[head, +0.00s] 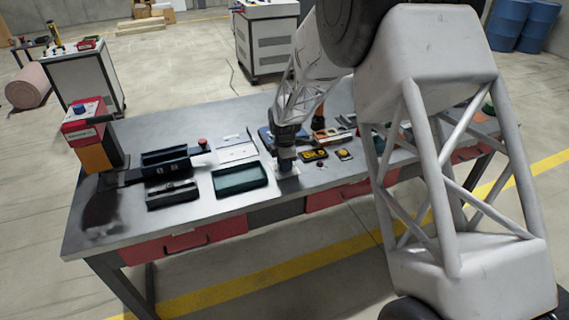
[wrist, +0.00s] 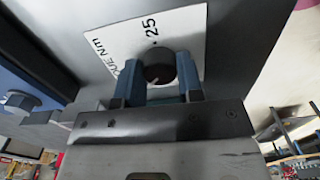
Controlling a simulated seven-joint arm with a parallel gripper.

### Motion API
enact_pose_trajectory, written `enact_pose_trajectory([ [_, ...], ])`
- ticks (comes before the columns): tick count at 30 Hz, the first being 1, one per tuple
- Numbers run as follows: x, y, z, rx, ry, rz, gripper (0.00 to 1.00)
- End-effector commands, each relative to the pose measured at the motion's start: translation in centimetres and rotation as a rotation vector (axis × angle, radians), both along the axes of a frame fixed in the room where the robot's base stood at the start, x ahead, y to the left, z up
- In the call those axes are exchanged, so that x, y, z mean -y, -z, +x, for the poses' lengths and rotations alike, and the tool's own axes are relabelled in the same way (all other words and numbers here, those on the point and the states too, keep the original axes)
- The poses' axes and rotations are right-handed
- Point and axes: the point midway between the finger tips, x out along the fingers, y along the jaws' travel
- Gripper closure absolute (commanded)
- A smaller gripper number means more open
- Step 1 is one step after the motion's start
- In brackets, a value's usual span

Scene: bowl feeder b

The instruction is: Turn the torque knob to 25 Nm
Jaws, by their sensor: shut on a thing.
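The torque knob (wrist: 157,66) is a round dark knob on a white label plate (wrist: 188,30) in the wrist view. The plate reads "25" with a dot beside it and part of "TORQUE Nm". My gripper (wrist: 159,78) has its two blue fingers on either side of the knob, shut on it. A small pale mark shows on the knob's lower face; which way it points is not clear. In the head view my gripper (head: 286,161) reaches down to the workbench, and the knob is hidden beneath it. The label plate's edge (head: 289,174) shows under the fingers.
A dark green tray (head: 240,180) lies just left of my gripper. Black fixtures (head: 168,165) and a red-topped device (head: 88,130) stand further left. Small yellow and black items (head: 314,155) lie to the right. The bench's front left (head: 105,240) is clear.

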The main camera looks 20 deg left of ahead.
Motion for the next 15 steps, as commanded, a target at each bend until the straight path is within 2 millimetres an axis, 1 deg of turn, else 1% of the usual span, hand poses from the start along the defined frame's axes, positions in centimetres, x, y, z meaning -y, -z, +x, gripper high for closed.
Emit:
enact_pose_trajectory([
  [15,0.02,-0.15,0.06,0.001,0.49,0.001,0.89],
])
